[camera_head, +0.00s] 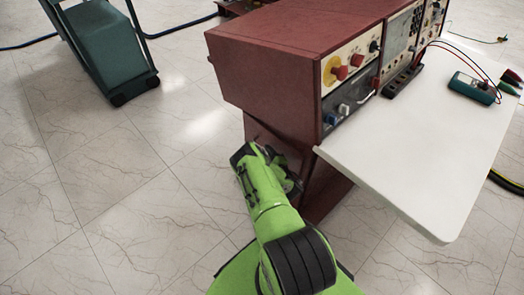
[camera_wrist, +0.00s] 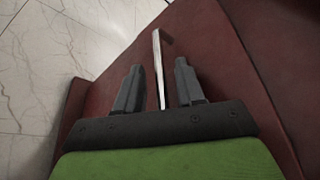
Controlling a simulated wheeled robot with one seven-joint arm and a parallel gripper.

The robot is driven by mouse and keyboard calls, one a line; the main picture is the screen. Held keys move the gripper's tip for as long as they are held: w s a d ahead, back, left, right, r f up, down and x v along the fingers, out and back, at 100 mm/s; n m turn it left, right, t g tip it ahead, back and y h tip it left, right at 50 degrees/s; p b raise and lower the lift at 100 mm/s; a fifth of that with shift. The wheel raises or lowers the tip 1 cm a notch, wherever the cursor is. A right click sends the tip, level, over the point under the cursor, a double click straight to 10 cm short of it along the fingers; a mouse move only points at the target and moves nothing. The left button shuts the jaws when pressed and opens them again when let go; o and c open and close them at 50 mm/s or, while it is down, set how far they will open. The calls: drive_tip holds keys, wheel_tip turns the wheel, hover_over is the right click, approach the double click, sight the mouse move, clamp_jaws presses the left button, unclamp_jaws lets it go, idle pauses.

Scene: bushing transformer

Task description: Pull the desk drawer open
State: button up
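The dark red desk (camera_head: 320,190) stands below the white worktop (camera_head: 410,150) in the head view. In the wrist view, a red panel (camera_wrist: 208,45) fills the middle, with a thin pale metal handle (camera_wrist: 157,60) on it. My gripper (camera_wrist: 160,75) is open, with one grey finger on each side of the handle and a visible gap to each. I cannot tell how deep the fingers reach around it. In the head view my green arm bends toward the desk's front, and it hides the handle. The drawer looks closed, but its seams are unclear.
A red instrument console (camera_head: 290,45) with knobs stands on the desk. A green multimeter (camera_head: 472,88) lies on the worktop, whose edge overhangs close to the right of my arm. A teal cart (camera_head: 105,50) stands back left. The tiled floor (camera_head: 110,200) at left is clear.

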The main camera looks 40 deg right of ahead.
drive_tip(key=shift+s, duration=0.1)
clamp_jaws()
drive_tip(key=shift+a, duration=0.1)
